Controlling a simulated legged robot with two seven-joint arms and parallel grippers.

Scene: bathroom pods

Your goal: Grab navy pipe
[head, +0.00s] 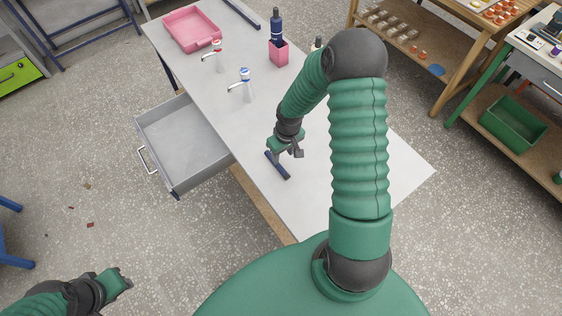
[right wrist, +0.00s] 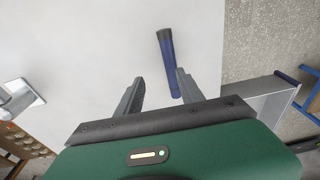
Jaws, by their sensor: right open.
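The navy pipe (head: 277,166) lies on the white table near its left edge. In the right wrist view the pipe (right wrist: 167,58) shows as a short blue bar with a darker end. My right gripper (head: 285,150) is over the table at the pipe. In the right wrist view its two fingers (right wrist: 157,88) are apart, with nothing held between them. The pipe's near part shows beside the right-hand finger, which partly overlaps it; I cannot tell whether they touch. My left gripper (head: 122,281) is away from the table, low at the left; its jaws are too unclear to judge.
An open grey drawer (head: 186,140) juts from the table's left side. Two white taps (head: 241,87), a pink holder with a dark bottle (head: 279,52) and a pink tray (head: 191,30) stand farther back. A long dark bar (head: 241,13) lies at the far edge.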

